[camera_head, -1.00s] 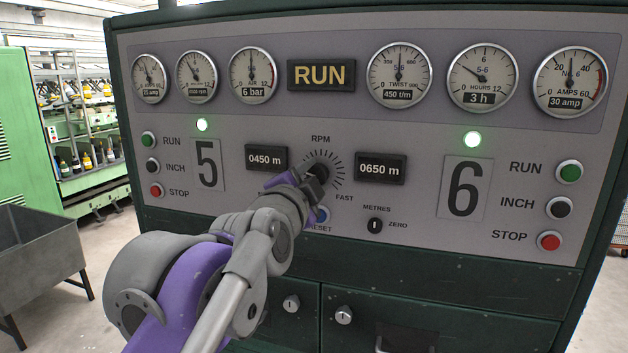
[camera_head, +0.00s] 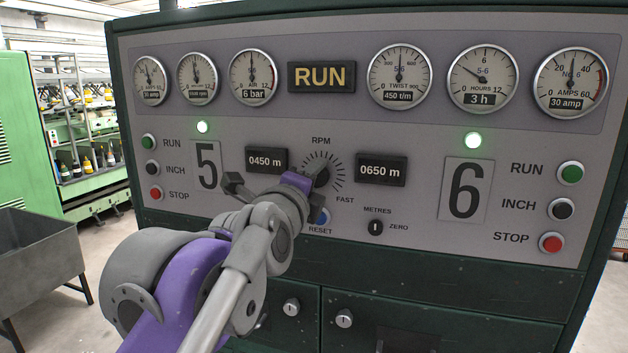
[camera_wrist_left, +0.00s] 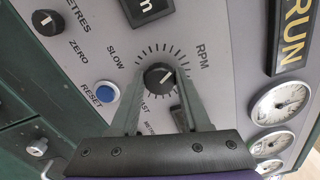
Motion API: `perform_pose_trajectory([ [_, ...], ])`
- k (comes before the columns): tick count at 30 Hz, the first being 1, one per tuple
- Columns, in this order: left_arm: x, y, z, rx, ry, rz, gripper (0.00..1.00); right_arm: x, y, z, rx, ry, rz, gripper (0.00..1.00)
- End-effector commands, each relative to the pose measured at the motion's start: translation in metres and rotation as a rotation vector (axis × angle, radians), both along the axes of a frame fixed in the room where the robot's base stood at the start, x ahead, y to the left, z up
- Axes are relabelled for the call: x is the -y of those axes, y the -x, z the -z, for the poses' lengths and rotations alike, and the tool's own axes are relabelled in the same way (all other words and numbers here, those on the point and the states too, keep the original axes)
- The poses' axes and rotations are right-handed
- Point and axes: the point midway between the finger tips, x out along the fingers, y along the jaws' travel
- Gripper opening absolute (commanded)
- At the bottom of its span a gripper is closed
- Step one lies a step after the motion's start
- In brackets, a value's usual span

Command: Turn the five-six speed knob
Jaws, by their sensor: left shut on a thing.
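The five-six speed knob is a round black knob (camera_wrist_left: 159,76) with a white pointer line, inside a ring of tick marks labelled RPM, SLOW and FAST. In the head view the knob (camera_head: 321,174) is partly hidden by my left gripper. My left gripper (camera_wrist_left: 160,92) has its two grey fingers on either side of the knob, shut on it. The pointer line is directed towards the upper right of the wrist view, roughly towards the RPM lettering. In the head view my left gripper (camera_head: 314,180) reaches the panel from the lower left. My right gripper is not in view.
A blue RESET button (camera_wrist_left: 107,92) sits close to the knob. RUN, INCH and STOP buttons line both panel sides. A grey bin (camera_head: 40,255) stands at the left.

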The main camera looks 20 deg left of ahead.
Motion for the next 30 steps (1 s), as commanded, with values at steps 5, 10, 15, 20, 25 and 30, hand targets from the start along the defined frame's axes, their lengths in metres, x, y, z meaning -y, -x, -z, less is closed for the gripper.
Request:
perform_pose_trajectory([
  [5,0.0001,0.0,-0.0001,0.002,-0.052,0.0,0.0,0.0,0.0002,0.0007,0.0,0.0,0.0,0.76],
  [10,0.0002,0.0,-0.0002,0.003,-0.073,0.0,0.0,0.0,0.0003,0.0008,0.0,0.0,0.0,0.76],
  [15,0.0002,-0.0001,-0.0002,0.003,-0.076,0.0,0.0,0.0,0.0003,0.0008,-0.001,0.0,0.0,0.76],
  [20,0.0002,-0.0001,-0.0002,0.003,-0.076,0.0,0.0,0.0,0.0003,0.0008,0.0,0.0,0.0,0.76],
  [25,0.0002,-0.0001,-0.0002,0.003,-0.075,0.0,0.68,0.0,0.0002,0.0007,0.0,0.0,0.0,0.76],
  [30,0.0002,0.0,-0.0002,0.003,-0.075,0.0,0.77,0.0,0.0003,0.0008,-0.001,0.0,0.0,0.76],
])
